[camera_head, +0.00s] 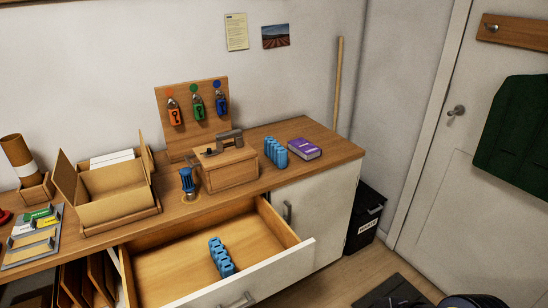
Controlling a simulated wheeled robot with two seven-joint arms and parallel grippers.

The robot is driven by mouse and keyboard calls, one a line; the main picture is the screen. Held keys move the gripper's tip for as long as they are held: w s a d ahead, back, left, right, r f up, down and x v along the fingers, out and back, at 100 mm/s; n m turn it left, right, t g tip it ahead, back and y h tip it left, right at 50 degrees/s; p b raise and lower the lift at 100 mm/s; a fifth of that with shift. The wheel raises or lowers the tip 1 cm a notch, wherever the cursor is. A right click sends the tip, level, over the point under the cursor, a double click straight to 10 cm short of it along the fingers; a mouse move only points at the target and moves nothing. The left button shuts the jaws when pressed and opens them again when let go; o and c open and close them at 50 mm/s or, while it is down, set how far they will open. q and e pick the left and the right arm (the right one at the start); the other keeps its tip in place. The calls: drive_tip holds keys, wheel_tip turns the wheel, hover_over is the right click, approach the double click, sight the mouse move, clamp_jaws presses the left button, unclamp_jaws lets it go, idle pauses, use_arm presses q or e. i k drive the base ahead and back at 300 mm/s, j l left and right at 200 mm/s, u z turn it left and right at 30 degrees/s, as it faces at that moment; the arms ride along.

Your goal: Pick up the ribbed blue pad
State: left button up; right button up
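Two ribbed blue things are in view, and I cannot tell which one is the pad meant. One ribbed blue pad (222,257) lies inside the open drawer (160,272), near its front right. Another ribbed blue piece (276,153) stands upright on the wooden counter, just left of a purple book (304,149). Nothing is touching either one from my side. Neither of my grippers can be made out in this view.
The drawer's white front juts out from the wooden counter (330,143). A wooden box with a grey tool (229,167), a blue stamp-like object (188,182) and an open cardboard box (113,190) stand behind it. A black bin (364,220) stands right of the cabinet.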

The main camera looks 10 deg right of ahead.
sight(276, 153)
drive_tip(key=l+u, duration=0.1)
drive_tip(key=u, duration=0.55)
drive_tip(key=i+l+u, duration=0.15)
drive_tip(key=l+u, duration=0.3)
drive_tip(key=l, duration=0.25)
drive_tip(key=l+u, duration=0.45)
drive_tip(key=l, duration=0.25)
drive_tip(key=l+u, duration=0.1)
drive_tip(key=l, duration=1.4)
